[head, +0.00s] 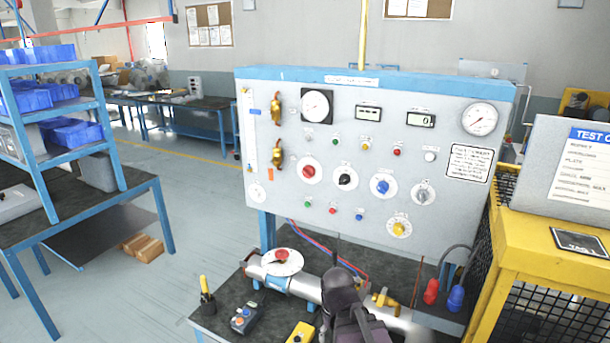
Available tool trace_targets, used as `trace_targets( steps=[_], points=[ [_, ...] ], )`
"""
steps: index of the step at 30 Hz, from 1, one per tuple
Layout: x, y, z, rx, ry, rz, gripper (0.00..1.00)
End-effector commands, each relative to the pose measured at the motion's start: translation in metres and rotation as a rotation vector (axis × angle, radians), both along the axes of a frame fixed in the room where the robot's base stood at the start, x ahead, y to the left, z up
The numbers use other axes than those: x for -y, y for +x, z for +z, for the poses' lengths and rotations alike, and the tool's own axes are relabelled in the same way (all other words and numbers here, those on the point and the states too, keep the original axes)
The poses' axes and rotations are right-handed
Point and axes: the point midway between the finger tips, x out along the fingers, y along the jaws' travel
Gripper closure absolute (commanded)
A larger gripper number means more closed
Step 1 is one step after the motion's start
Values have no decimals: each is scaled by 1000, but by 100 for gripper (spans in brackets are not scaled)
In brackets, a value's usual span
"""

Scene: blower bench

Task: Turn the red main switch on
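The grey control panel (270,205) stands upright at the back of the bench. A red rotary knob (309,172) on a round white plate sits left of centre on it, and I take it for the red main switch. The knob's exact setting is too small to read. Black (345,179), blue (383,187) and grey (423,194) knobs follow to its right, with a yellow one (399,229) lower down. My gripper (340,280) is dark and low in front of the panel, below the knobs and apart from the red one. Its fingers are not clear.
A pipe (310,287) with a red-centred round valve (282,259) crosses the bench below the panel. A pendant box (245,318) and a yellow box (301,333) lie in front. A yellow cage (530,235) stands close on the right. Open floor lies left.

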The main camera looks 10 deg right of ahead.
Motion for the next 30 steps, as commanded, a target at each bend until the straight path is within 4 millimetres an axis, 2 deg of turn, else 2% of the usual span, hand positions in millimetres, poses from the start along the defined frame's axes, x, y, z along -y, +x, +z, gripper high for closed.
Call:
trace_targets(
  steps=[5,8,14,19,23,30],
  points=[
    [3,11,3,18,-41,9,0],
    [14,25,8,43,-99,16,0],
    [28,72,27,133,-297,70,0],
    [37,126,58,243,-517,151,0],
    [36,169,89,333,-687,229,0],
    [11,244,155,498,-991,400,0]
  ],
)
